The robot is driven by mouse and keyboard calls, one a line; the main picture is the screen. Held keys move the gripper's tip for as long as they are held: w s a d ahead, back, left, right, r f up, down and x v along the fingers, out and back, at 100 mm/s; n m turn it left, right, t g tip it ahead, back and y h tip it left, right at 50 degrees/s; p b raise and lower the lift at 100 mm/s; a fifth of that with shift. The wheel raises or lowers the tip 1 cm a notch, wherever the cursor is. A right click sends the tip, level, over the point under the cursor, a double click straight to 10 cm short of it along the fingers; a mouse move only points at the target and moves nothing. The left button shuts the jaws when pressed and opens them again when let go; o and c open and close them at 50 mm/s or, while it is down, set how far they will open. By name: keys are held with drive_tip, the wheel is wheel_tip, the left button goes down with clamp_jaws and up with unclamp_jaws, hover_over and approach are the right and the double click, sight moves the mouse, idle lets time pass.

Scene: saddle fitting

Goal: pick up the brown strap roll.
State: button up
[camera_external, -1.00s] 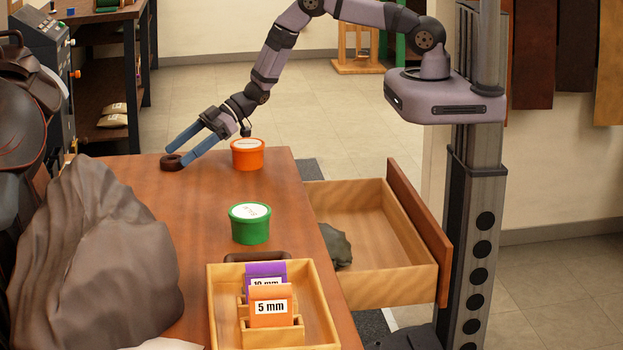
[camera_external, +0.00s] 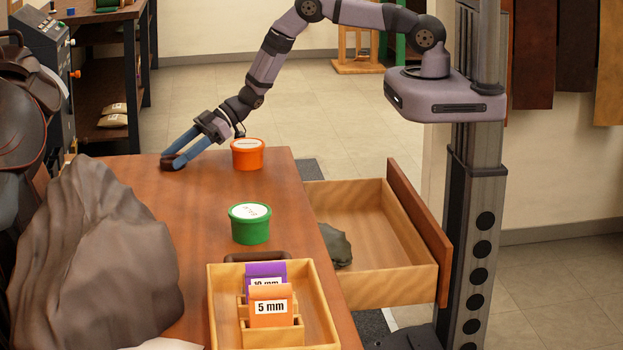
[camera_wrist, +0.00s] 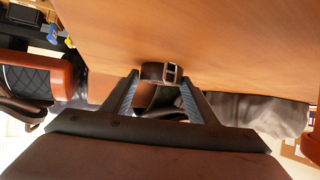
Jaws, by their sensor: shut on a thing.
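The brown strap roll (camera_wrist: 160,72) shows in the wrist view between my two fingers, with a metal buckle on it. In the external view my gripper (camera_external: 173,163) reaches down to the far end of the wooden table (camera_external: 190,215). Its blue fingers are shut on the roll and mostly hide it there. The roll is at the tabletop; I cannot tell whether it still touches it. My gripper also shows in the wrist view (camera_wrist: 160,95).
An orange tub (camera_external: 247,155) stands close to the right of my gripper. A green tub (camera_external: 249,224) and a wooden tray (camera_external: 220,320) with labelled cards are nearer. A large brown draped mass (camera_external: 95,255) fills the left. An open drawer (camera_external: 385,290) juts out right.

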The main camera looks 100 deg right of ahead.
drive_tip(key=shift+r, duration=0.1)
wheel_tip(320, 180, up, 10)
drive_tip(key=b, duration=0.1)
idle(0.6)
